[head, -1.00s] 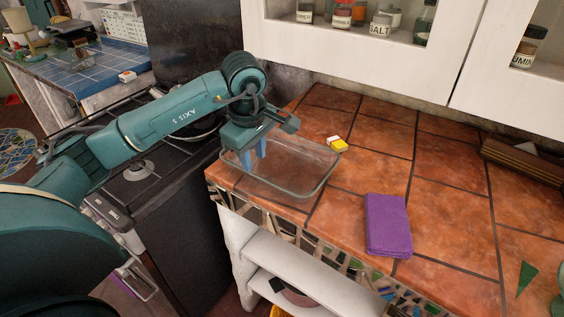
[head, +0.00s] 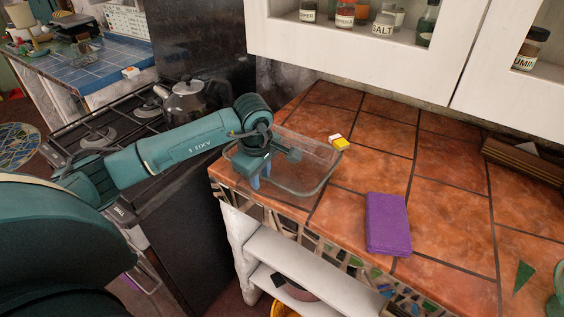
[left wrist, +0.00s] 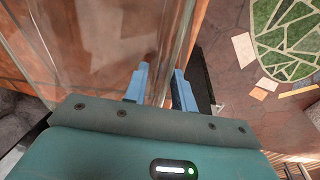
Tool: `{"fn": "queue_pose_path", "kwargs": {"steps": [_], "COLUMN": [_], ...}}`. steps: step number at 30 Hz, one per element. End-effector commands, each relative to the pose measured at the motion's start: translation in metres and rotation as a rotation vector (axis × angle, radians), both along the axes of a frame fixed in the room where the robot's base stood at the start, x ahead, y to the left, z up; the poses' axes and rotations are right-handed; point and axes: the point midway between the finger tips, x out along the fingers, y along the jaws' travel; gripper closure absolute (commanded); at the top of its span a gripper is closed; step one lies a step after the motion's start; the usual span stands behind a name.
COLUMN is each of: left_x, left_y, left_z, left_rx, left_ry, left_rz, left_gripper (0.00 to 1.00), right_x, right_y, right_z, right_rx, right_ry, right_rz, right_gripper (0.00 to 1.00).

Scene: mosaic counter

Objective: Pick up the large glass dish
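The large glass dish (head: 316,182) is clear and rectangular. It stands on the terracotta counter near its left corner. My left gripper (head: 261,177) points down at the dish's near left side. In the left wrist view, its two blue fingertips (left wrist: 161,74) are apart, with the glass wall of the dish (left wrist: 178,35) running between them. I see gaps beside the wall, so the fingers look open around it. In the head view, my gripper hides part of the dish's left side. My right gripper is not in view.
A purple folded cloth (head: 387,224) lies on the counter right of the dish. A small yellow and white block (head: 339,142) lies by the dish's far right corner. A kettle (head: 187,101) stands on the stove at the left. White cabinets (head: 350,55) hang above the counter.

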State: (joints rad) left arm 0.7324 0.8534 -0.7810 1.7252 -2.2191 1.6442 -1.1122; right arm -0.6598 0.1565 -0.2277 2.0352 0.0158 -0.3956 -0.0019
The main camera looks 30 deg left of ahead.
Motion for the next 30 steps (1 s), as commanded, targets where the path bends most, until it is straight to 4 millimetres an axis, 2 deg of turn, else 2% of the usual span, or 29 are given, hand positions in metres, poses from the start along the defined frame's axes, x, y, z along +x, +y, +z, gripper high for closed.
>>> {"fn": "queue_pose_path", "kwargs": {"steps": [2,9,30], "left_x": [0.0,0.0,0.0001], "left_y": [-0.0001,-0.0001,0.0002], "left_z": [0.0003,0.0004,0.0005], "left_rx": [0.0,0.0,0.002], "left_ry": [0.0,0.0,-0.001], "left_rz": [0.0,0.0,0.0], "left_gripper": [0.8,1.0,1.0], "right_x": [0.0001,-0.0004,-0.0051], "right_y": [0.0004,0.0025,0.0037], "right_z": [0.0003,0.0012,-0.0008], "right_rx": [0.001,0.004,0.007], "right_ry": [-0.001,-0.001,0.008], "right_rz": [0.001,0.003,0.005], "right_gripper": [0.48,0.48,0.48]}}
